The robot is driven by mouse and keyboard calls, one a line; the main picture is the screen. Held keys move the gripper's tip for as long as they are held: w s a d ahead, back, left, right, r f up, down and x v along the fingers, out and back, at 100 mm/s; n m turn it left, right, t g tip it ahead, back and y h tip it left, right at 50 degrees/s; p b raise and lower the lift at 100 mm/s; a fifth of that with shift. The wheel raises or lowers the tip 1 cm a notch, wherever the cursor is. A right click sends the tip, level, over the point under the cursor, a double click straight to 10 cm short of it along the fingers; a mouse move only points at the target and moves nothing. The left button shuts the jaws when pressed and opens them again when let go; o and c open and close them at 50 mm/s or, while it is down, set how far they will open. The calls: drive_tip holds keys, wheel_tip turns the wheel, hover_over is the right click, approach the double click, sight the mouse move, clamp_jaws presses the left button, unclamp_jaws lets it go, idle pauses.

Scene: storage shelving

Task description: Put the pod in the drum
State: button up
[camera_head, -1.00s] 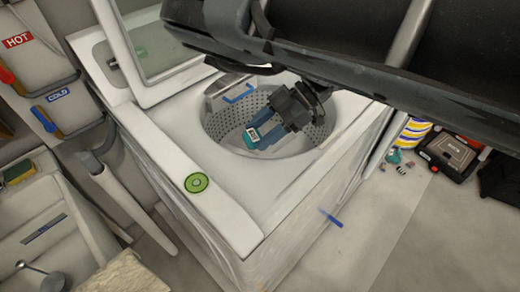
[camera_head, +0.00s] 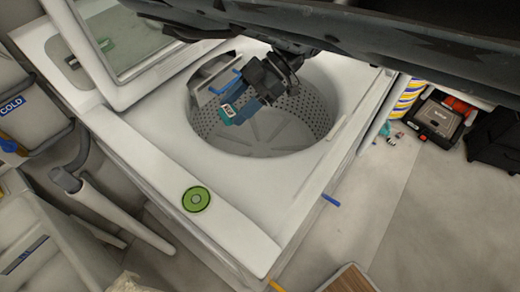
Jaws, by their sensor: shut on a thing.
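The pod (camera_head: 228,112) is a small teal piece with a pale, dark-marked face, held at the tips of my gripper (camera_head: 237,108). My gripper is shut on it, its blue fingers pointing down and left. The drum (camera_head: 275,135) is a round, perforated metal tub open at the top of a white washing machine. In the picture the pod and fingers lie over the upper left part of the drum opening. How far they are above or below its rim is hard to tell. My dark arm covers the upper edge of the view.
The washing machine's lid (camera_head: 130,45) stands open at the left. A green round disc (camera_head: 196,199) lies on the machine's front edge. A utility sink (camera_head: 40,245) is at the lower left, and a black toolbox (camera_head: 436,119) sits on the floor at the right.

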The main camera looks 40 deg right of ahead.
wheel_tip(320, 180, down, 12)
drive_tip(key=b, duration=1.1)
